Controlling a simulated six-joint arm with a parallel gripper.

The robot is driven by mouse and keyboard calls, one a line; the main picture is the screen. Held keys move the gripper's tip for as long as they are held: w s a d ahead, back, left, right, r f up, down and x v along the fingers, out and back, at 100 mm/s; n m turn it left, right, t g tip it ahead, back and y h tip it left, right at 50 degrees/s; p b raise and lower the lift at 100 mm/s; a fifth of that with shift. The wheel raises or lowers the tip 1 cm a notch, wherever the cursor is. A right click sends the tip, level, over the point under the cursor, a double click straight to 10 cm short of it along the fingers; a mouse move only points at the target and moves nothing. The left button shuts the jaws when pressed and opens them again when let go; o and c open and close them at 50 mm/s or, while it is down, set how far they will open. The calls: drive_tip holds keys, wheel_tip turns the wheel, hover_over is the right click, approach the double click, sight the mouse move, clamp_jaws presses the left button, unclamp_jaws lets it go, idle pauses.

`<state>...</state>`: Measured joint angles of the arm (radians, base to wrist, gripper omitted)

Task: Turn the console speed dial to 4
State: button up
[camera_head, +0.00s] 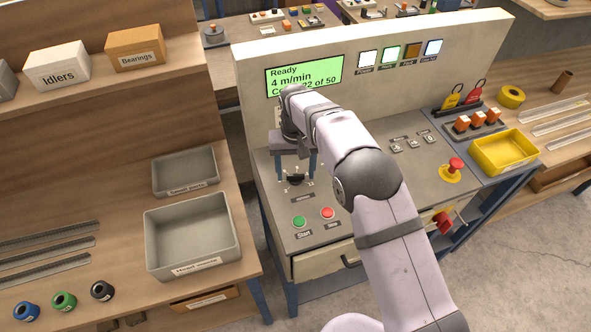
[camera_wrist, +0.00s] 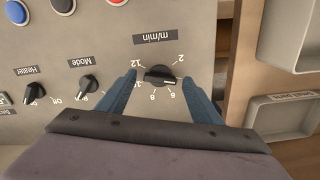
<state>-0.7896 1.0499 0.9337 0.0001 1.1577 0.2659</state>
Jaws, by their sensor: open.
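The console speed dial (camera_wrist: 160,76) is a black knob under the label m/min in the wrist view. The numbers 12, 2, 6 and 8 show around it; the right finger covers the place between 2 and 6. A pale mark shows on the knob's right side. The dial also shows in the head view (camera_head: 295,179), just below my fingers. My gripper (camera_wrist: 160,78) is open, with one blue finger on each side of the dial and a gap to it. The console display (camera_head: 304,76) reads Ready, 4 m/min and a count, partly hidden by my arm.
The Mode knob (camera_wrist: 88,84) and Heater knob (camera_wrist: 34,92) stand beside the dial. Green Start (camera_head: 299,221) and red Stop (camera_head: 327,213) buttons lie in front. A red emergency button (camera_head: 456,164) and yellow tray (camera_head: 503,152) are to the right. Grey bins (camera_head: 192,236) stand left.

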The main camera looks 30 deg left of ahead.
sight(297, 175)
drive_tip(key=shift+r+b, duration=1.05)
drive_tip(key=shift+r, duration=2.6)
drive_tip(key=shift+w+d, duration=0.1)
drive_tip(key=shift+d, duration=0.1)
drive_tip(key=d+r+m, duration=0.2)
drive_tip(key=d+m, duration=0.1)
drive_tip(key=d, duration=1.9)
drive_tip(key=s+d+f+m, duration=0.1)
drive_tip(key=s+d+f, duration=0.1)
drive_tip(key=s+d, duration=0.7)
drive_tip(key=s+d+f+m, duration=0.2)
drive_tip(key=s+d+f, duration=0.1)
drive_tip(key=s+d, duration=0.6)
